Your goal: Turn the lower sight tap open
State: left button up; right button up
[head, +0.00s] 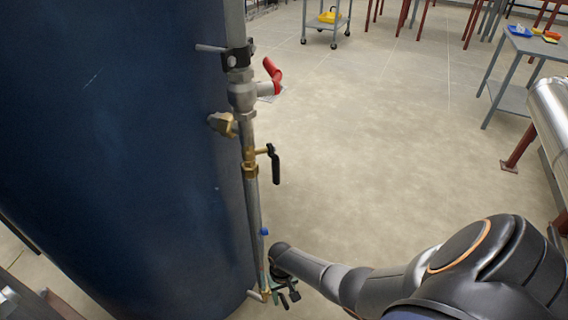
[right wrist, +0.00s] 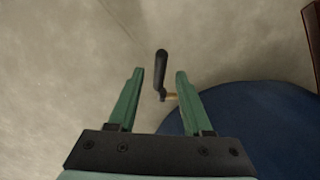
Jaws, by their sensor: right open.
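The lower sight tap (head: 266,296) sits low on the thin vertical pipe beside the blue tank in the head view, partly hidden by my right gripper (head: 278,284). In the right wrist view a black tap handle (right wrist: 161,72) on a brass stem (right wrist: 171,97) shows between and slightly beyond the two green fingertips. My right gripper also shows there (right wrist: 155,74), open, with a gap on both sides of the handle. Nothing is held. An upper brass tap (head: 251,168) with a black handle hanging down is higher on the pipe. My left gripper is not in view.
The blue tank (head: 110,150) fills the left side, close to the pipe; its base shows in the right wrist view (right wrist: 245,112). A red-handled valve (head: 272,75) sticks out above. A grey trolley (head: 327,22) stands far back.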

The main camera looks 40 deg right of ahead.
aim_at(283, 296)
pick_arm(q)
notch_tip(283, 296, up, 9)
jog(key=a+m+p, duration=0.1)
jog(key=p, duration=0.6)
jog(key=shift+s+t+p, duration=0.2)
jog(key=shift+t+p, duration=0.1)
jog(key=shift+p, duration=0.1)
pick_arm(e)
notch_tip(283, 296, up, 12)
jog(key=w, duration=0.1)
jog(key=shift+d+f, duration=0.2)
jog(key=shift+d, duration=0.1)
